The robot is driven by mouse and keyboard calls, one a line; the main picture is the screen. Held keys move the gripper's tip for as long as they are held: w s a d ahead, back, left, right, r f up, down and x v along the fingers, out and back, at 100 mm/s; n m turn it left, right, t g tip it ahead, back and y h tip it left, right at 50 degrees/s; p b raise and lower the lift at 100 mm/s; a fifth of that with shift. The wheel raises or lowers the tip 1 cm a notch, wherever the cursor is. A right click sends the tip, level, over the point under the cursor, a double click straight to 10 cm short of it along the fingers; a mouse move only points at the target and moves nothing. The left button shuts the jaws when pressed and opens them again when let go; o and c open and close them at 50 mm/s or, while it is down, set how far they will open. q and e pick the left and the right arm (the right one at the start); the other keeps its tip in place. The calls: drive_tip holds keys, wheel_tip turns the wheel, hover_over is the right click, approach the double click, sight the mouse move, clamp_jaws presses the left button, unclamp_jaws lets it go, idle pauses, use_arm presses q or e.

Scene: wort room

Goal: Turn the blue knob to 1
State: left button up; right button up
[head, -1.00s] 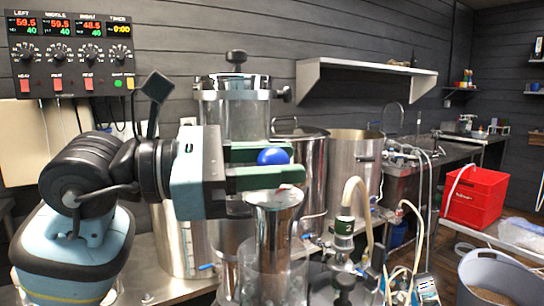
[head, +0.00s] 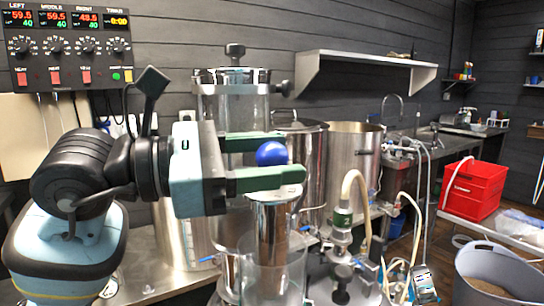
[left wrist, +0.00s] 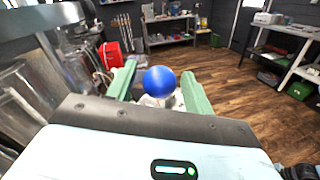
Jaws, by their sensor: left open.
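The blue knob (head: 271,153) looks like a smooth round ball, seen in the head view above a tall steel cylinder. No mark or number on it can be read. My left gripper (head: 288,157) comes in from the left with its green fingers on either side of the knob. In the left wrist view the knob (left wrist: 160,81) sits between the two spread fingers (left wrist: 158,72), with gaps showing at both sides. What carries the knob is mostly hidden; a whitish part shows below it. My right gripper is not in view.
A clear cylinder (head: 262,270) stands below the gripper, and steel pots (head: 352,160) stand behind it. A control panel (head: 68,48) with dials hangs at upper left. A hose (head: 357,190) rises right of the fingers. A red crate (head: 474,188) stands farther right.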

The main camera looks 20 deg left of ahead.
use_arm(q)
drive_tip(key=b+v, duration=0.1)
drive_tip(key=v, duration=0.6)
drive_tip(key=shift+s+a, duration=0.15)
drive_tip(key=shift+a, duration=0.05)
idle(0.3)
